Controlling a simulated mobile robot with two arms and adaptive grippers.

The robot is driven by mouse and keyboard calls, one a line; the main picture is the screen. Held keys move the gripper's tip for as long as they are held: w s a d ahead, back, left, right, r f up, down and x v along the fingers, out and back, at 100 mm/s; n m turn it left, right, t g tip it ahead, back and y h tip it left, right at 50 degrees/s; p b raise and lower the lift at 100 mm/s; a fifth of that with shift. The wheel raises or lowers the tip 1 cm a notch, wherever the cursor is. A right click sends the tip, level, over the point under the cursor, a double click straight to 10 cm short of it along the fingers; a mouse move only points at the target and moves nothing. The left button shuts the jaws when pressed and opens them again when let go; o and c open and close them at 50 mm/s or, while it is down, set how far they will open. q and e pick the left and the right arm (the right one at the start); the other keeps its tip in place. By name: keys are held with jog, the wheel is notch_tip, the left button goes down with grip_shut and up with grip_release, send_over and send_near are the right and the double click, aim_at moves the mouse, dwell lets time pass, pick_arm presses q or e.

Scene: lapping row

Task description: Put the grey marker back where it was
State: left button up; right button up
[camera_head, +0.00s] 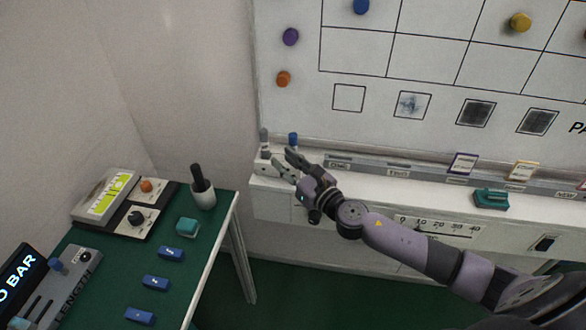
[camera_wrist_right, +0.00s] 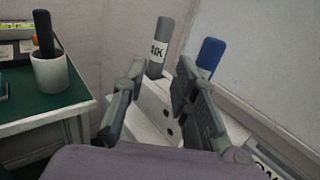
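The grey marker (camera_head: 264,139) stands upright at the left end of the white ledge under the board. It also shows in the right wrist view (camera_wrist_right: 161,44), with dark lettering on its side. It stands in a white holder (camera_wrist_right: 155,112) with round dark holes. A blue marker (camera_head: 293,139) stands to its right, also seen in the wrist view (camera_wrist_right: 211,54). My right gripper (camera_head: 283,161) is in front of the holder. Its fingers (camera_wrist_right: 162,75) are apart, and the grey marker shows beyond the gap between them. I see nothing held. My left gripper is out of view.
A green table (camera_head: 190,262) at the left holds a white cup (camera_head: 202,194) with a black-handled tool, a teal block (camera_head: 187,227) and several blue blocks. A teal eraser-like block (camera_head: 491,199) lies on the ledge at right. The whiteboard (camera_head: 300,110) rises behind.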

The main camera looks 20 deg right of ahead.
jog(key=shift+v, duration=1.55)
jog(key=s+a+f+m+g+h, duration=0.1)
jog(key=s+a+f+m, duration=0.1)
jog(key=f+m, duration=0.5)
jog(key=s+a+f+m+g, duration=0.15)
jog(key=f+m, duration=0.25)
jog(key=m, duration=0.7)
jog(key=s+d+f+m+g+h, duration=0.1)
jog(key=s+d+f+m+g, duration=0.2)
jog(key=f, duration=0.6)
jog(key=s+f+m+g+h, duration=0.1)
jog(key=s+f+m, duration=0.3)
jog(key=f, duration=0.5)
jog(key=s+d+f+m+g+h, duration=0.1)
jog(key=s+d+f+m+g, duration=0.15)
jog(key=s+f, duration=0.45)
jog(key=s+f+m+g, duration=0.2)
jog(key=s+f+m, duration=0.1)
jog(key=s+f, duration=0.4)
jog(key=s+a+f+m+g, duration=0.1)
jog(key=s+f+m+g, duration=0.2)
jog(key=s, duration=1.1)
jog(key=s+f+m+g, duration=0.2)
jog(key=s+f+m, duration=0.1)
jog(key=s+f, duration=0.7)
jog(key=shift+s+a+f+h, duration=0.25)
jog(key=shift+a+f+h, duration=0.05)
jog(key=shift+a+f, duration=0.05)
